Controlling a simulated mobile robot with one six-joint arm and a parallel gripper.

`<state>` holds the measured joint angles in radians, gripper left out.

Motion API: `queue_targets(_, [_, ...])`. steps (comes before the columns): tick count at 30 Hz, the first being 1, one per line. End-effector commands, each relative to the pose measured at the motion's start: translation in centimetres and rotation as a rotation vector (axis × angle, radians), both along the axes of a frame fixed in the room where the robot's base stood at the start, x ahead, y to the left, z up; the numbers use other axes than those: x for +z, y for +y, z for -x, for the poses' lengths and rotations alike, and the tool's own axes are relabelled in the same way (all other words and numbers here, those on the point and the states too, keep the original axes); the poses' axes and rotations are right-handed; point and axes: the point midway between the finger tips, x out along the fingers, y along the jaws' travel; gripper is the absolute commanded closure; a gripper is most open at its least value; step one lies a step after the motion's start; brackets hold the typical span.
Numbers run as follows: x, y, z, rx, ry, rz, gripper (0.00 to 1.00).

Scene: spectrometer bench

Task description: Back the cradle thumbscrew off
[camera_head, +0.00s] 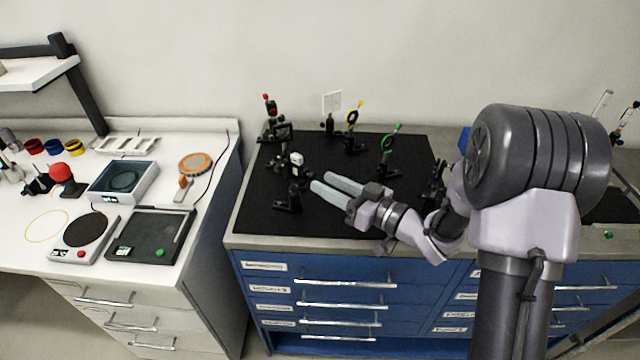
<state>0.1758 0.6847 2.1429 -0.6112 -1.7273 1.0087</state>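My gripper (321,181) reaches in from the right over the black breadboard (340,226), its two pale fingers pointing left. The fingers are apart with a dark gap between them, and nothing shows in the gap. Just left of the fingertips stands a small black mount (289,200), possibly the cradle. A small white-topped part (297,159) stands just behind it. The thumbscrew is too small to make out. I cannot tell whether the fingertips touch the mount.
A red-knobbed mount (269,103), a yellow-ringed mount (352,117) and a green-ringed mount (390,138) stand towards the back of the breadboard. A white card (332,102) stands between the first two. The breadboard's front strip is clear. A white bench (216,170) with instruments is at left.

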Motion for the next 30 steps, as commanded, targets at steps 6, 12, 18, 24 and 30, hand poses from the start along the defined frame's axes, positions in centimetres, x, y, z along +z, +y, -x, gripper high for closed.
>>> queue_targets(6, [0.0,2.1,-1.5,-0.001,0.001,0.001,0.63])
queue_targets(12, [0.0,2.2,-1.6,-0.001,0.001,0.001,0.63])
queue_targets(18, [0.0,2.2,-1.6,-0.001,0.000,0.002,0.91])
queue_targets(24, [0.0,2.2,-1.6,-0.001,0.000,0.002,1.00])
queue_targets(30, [0.0,2.2,-1.6,-0.001,-0.018,0.013,1.00])
